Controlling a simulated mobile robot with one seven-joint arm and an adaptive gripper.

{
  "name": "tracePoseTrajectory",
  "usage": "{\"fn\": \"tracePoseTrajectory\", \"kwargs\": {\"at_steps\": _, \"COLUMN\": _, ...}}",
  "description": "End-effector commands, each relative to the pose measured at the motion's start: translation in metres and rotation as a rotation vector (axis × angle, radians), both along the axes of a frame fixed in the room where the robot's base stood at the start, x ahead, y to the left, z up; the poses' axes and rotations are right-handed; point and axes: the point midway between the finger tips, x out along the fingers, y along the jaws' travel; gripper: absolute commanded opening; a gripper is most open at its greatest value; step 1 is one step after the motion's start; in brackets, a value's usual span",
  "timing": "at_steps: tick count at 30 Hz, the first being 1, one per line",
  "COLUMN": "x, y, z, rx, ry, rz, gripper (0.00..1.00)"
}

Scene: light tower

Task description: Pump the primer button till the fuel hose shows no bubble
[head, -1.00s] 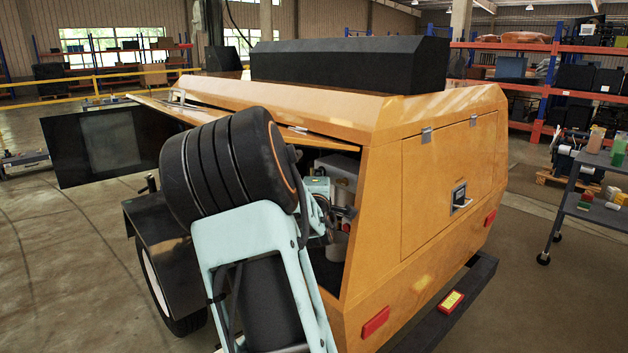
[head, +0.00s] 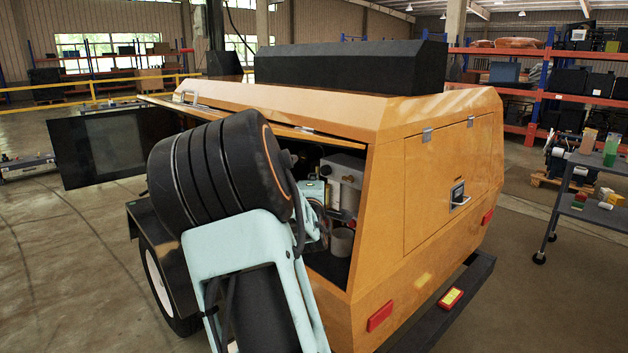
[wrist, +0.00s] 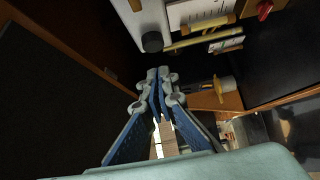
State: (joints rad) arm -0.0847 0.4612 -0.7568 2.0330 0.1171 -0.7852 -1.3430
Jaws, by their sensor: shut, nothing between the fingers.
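My gripper (wrist: 158,85) is shut and empty inside the dark engine bay, its fingertips close together in the wrist view. Beyond the tips is a round black knob (wrist: 152,42) on a pale housing (wrist: 140,22); they look apart from it. I cannot tell whether this knob is the primer button. A yellowish tube-like piece (wrist: 202,38) runs to the right of the knob; I cannot tell whether it is the fuel hose, and no bubble can be made out.
A grey cylinder (head: 342,243) and a grey box (head: 345,172) show inside the bay. The raised orange side panel (head: 225,113) overhangs my arm. A dark bay wall (wrist: 50,85) lies left of the fingers. A cart (head: 590,208) stands at right.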

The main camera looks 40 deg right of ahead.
Motion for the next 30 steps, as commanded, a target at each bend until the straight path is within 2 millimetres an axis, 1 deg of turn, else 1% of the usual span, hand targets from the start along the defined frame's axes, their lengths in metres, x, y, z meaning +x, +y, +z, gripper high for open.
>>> {"fn": "tracePoseTrajectory", "kwargs": {"at_steps": 1, "x": -0.008, "y": 0.007, "z": 0.002, "rx": 0.002, "ry": -0.003, "rz": 0.001, "gripper": 0.00}}
{"fn": "tracePoseTrajectory", "kwargs": {"at_steps": 6, "x": -0.033, "y": 0.028, "z": 0.002, "rx": 0.003, "ry": -0.003, "rz": 0.001, "gripper": 0.00}}
{"fn": "tracePoseTrajectory", "kwargs": {"at_steps": 9, "x": -0.044, "y": 0.038, "z": 0.001, "rx": 0.002, "ry": -0.001, "rz": 0.001, "gripper": 0.00}}
{"fn": "tracePoseTrajectory", "kwargs": {"at_steps": 13, "x": -0.055, "y": 0.047, "z": 0.002, "rx": 0.000, "ry": -0.003, "rz": 0.000, "gripper": 0.00}}
{"fn": "tracePoseTrajectory", "kwargs": {"at_steps": 18, "x": -0.061, "y": 0.052, "z": 0.001, "rx": -0.001, "ry": -0.002, "rz": 0.000, "gripper": 0.00}}
{"fn": "tracePoseTrajectory", "kwargs": {"at_steps": 30, "x": -0.062, "y": 0.052, "z": 0.001, "rx": -0.001, "ry": -0.002, "rz": 0.000, "gripper": 0.00}}
